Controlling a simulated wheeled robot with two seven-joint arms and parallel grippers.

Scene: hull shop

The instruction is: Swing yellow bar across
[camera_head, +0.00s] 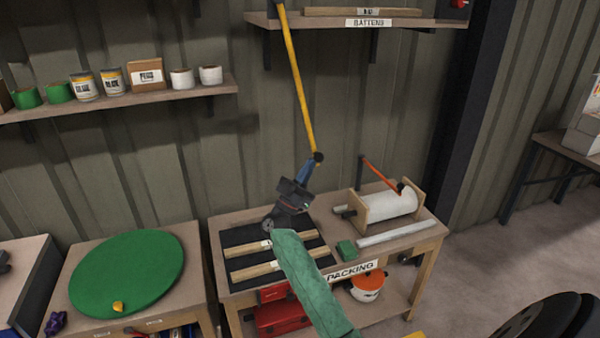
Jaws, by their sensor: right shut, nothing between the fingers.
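The yellow bar (298,80) hangs steeply in front of the corrugated wall, leaning slightly. My right gripper (309,166), dark with blue fingers, comes up from below on a green-sleeved arm. It is shut and empty. Its fingertips are just below and left of the knob, close to it; I cannot tell whether they touch. My left gripper is not in view.
A packing bench (390,258) below holds a dark mat with wooden strips and a white roll on a stand. A green disc (130,272) lies on the left bench. A shelf of tins (130,95) is left, a battens shelf (410,22) upper right.

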